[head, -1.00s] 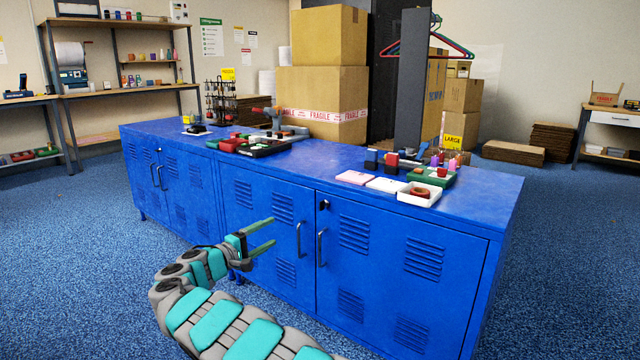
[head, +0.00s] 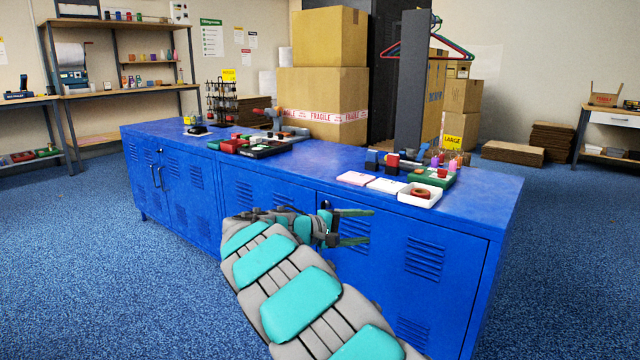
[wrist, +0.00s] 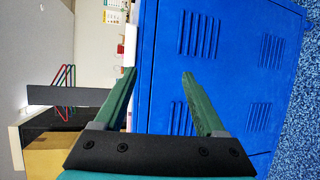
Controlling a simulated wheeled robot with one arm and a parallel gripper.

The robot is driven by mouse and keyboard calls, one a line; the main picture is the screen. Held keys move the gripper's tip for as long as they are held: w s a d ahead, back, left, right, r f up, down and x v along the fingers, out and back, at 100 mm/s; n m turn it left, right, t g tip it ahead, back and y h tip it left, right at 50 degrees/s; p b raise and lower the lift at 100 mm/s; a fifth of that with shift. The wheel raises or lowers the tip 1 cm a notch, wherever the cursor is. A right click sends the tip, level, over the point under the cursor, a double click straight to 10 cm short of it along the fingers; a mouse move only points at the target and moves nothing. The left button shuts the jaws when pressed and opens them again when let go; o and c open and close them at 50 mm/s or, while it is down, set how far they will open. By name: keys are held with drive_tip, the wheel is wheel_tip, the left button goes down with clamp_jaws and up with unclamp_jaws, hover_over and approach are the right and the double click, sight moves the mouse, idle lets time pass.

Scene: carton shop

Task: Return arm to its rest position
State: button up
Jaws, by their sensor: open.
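My gripper (head: 358,226) is open and empty, in front of the blue cabinet's doors and below its top edge. In the wrist view its two green fingers (wrist: 158,95) are spread apart with nothing between them. The blue cabinet (head: 450,275) fills much of that view, and the picture is turned on its side. My arm reaches up from the bottom of the head view and hides part of the cabinet doors.
On the cabinet top are a white tray (head: 420,202) with a ring-shaped item, a pink card (head: 356,178), and a dark tray (head: 270,148). Cartons (head: 325,95) stand behind. Blue carpet (head: 130,280) is clear at the left.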

drive_tip(key=s+d+f+m+g+y, duration=0.1)
drive_tip(key=s+d+m+g+y, duration=0.15)
drive_tip(key=s+d, duration=0.5)
drive_tip(key=s+d+f+m+g+y, duration=0.1)
drive_tip(key=s+d+g, duration=0.25)
drive_tip(key=s, duration=0.75)
drive_tip(key=s+d+f+m+g+y, duration=0.1)
drive_tip(key=s+d+m+g+y, duration=0.1)
drive_tip(key=s+d, duration=0.55)
drive_tip(key=s+a+f+y, duration=0.2)
drive_tip(key=s+a, duration=0.2)
drive_tip(key=s, duration=0.5)
drive_tip(key=s+a+f+m+y, duration=0.1)
drive_tip(key=s+a+f+y, duration=0.2)
drive_tip(key=s, duration=0.6)
drive_tip(key=s+a+f+g+y+p, duration=0.1)
drive_tip(key=s+a+f+y, duration=0.2)
drive_tip(key=s+a, duration=0.3)
drive_tip(key=s, duration=0.3)
drive_tip(key=shift+a+f, duration=0.25)
drive_tip(key=shift+a, duration=0.05)
